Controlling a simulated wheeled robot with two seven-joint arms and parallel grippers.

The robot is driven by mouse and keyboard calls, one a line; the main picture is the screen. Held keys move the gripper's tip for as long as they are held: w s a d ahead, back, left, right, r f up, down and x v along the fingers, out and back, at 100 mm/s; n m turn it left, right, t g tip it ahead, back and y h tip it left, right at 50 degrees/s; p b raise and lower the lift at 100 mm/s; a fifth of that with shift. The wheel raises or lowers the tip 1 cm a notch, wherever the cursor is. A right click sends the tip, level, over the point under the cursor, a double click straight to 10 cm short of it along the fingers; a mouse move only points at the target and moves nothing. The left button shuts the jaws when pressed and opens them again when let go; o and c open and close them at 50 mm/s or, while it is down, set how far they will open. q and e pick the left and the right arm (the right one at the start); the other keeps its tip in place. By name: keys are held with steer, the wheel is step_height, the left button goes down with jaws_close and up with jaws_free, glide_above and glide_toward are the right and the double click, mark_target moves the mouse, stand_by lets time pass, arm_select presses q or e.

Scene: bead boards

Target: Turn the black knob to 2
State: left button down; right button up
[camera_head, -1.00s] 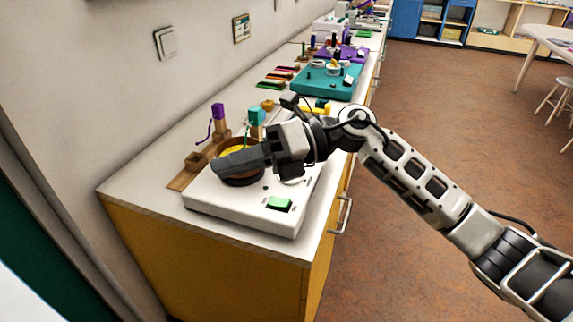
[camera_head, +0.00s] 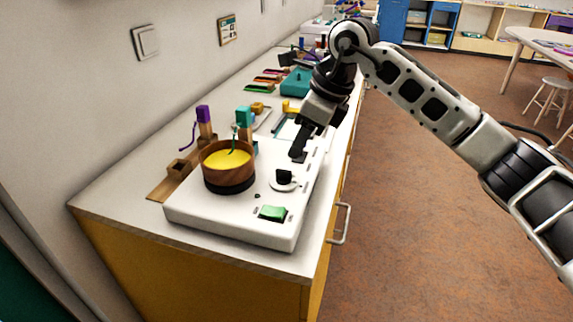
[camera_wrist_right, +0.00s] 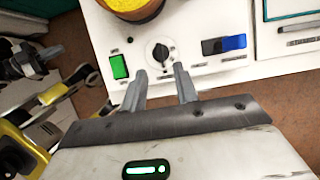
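The black knob (camera_head: 284,177) stands on a white round dial on top of the white stove box (camera_head: 230,219). In the right wrist view the knob (camera_wrist_right: 160,53) carries a light pointer mark; the marks around it are too small to read. My right gripper (camera_head: 299,150) points down just beyond the knob in the head view. In the right wrist view its two fingers (camera_wrist_right: 160,73) are apart, with nothing between them and the knob just past their tips. Contact with the knob does not show. My left gripper is in neither view.
A wooden bowl with yellow contents (camera_head: 228,160) sits on the stove box left of the knob. A green switch (camera_head: 272,213) is near its front edge; a blue and black switch (camera_wrist_right: 224,44) shows in the wrist view. Wooden posts (camera_head: 205,124) stand behind. Open floor lies right.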

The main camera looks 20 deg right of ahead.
mark_target(284, 170)
steer(key=x, duration=0.7)
steer(key=shift+a, duration=0.1)
jaws_close()
